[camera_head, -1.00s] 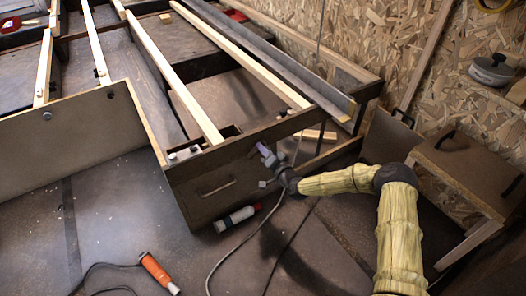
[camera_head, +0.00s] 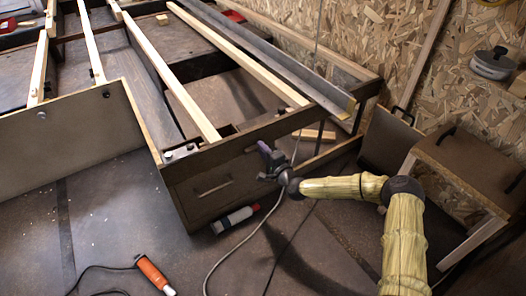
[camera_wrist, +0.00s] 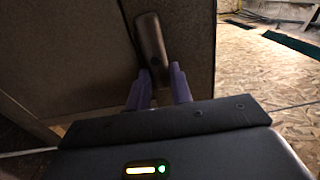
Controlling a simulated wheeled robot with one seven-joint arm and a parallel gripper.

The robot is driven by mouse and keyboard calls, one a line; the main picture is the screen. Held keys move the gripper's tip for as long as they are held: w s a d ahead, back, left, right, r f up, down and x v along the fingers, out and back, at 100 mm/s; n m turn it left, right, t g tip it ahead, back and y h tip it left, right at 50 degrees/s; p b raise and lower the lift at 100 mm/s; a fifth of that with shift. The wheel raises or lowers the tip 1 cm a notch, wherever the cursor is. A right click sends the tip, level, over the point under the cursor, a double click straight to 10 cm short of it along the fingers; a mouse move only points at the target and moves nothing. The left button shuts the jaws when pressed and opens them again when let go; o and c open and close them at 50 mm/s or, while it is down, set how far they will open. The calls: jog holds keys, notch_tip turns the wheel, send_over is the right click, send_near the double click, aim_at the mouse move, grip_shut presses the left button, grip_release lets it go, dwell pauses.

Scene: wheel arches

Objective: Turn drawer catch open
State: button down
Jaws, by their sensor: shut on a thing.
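The drawer catch (camera_wrist: 150,40) is a dark, rounded, elongated piece on a brown panel. In the wrist view it stands nearly upright, its top leaning slightly left. My gripper (camera_wrist: 158,85) has purple fingers, shut on the catch's lower end. In the head view, my gripper (camera_head: 266,150) is at the right part of the dark wooden front panel (camera_head: 190,210). There the catch is too small and covered to make out.
A red-and-white cylinder (camera_head: 235,220) lies on the floor below. An orange-handled tool (camera_head: 152,272) lies front left. A small cabinet (camera_head: 465,165) stands at right. Cables cross the floor.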

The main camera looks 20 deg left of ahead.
jog(key=shift+f, duration=0.15)
jog(key=c, duration=1.2)
grip_release()
jog(key=shift+c, duration=0.2)
jog(key=p+v, duration=0.7)
jog(key=v, duration=1)
jog(key=shift+s, duration=0.25)
jog(key=shift+d, duration=0.1)
